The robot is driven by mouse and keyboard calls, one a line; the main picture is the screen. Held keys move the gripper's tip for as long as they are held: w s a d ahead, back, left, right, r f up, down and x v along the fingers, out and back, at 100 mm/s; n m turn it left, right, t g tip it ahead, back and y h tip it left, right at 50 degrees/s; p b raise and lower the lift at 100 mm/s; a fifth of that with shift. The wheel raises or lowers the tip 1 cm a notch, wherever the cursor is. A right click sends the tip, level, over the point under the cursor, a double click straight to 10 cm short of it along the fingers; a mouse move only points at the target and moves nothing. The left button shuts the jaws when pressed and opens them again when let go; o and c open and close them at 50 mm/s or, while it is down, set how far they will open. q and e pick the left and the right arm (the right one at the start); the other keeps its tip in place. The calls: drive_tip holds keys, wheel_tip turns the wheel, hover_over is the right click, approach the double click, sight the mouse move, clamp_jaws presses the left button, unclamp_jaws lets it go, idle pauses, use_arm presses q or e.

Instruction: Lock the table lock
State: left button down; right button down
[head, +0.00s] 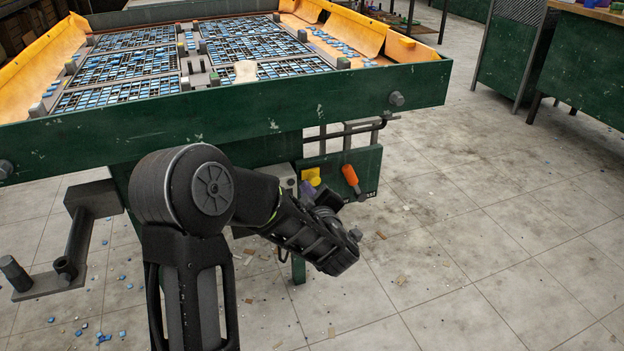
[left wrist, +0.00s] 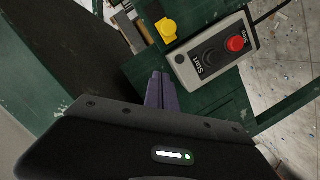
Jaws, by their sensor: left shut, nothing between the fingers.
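The table (head: 250,118) is dark green with a tray top holding blue mosaic sheets. On its near side is a dark green panel (head: 366,165) with an orange handle (head: 350,176), slanted, and a yellow piece (head: 311,176). The yellow piece also shows in the left wrist view (left wrist: 167,29), beside a grey control box (left wrist: 213,53) with a black Start and a red Stop button. I cannot tell which part is the table lock. My left gripper (head: 307,190) is shut and empty, its purple fingers (left wrist: 160,90) below the yellow piece and apart from it.
A crank-like metal arm (head: 72,245) sticks out at the table's lower left. Loose blue tiles and bits lie on the tiled floor. The floor to the right (head: 480,250) is mostly open. Green benches (head: 570,70) stand at the back right.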

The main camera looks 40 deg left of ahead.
sight(309, 179)
use_arm(q)
drive_tip(key=w+a+f+b, duration=0.1)
drive_tip(key=w+a, duration=0.1)
drive_tip(key=w, duration=0.1)
drive_tip(key=w+a+f+b, duration=0.1)
drive_tip(key=w+a+f, duration=0.1)
drive_tip(key=w, duration=0.1)
drive_tip(key=w+a+f+b, duration=0.1)
drive_tip(key=w+a, duration=0.1)
drive_tip(key=w, duration=0.1)
drive_tip(key=shift+f+b, duration=0.3)
drive_tip(key=shift+b, duration=0.1)
drive_tip(key=shift+d, duration=0.1)
drive_tip(key=w+d, duration=0.1)
drive_tip(key=w, duration=0.1)
drive_tip(key=w+d, duration=0.1)
drive_tip(key=shift+w+d+p, duration=0.3)
drive_tip(key=shift+w, duration=0.05)
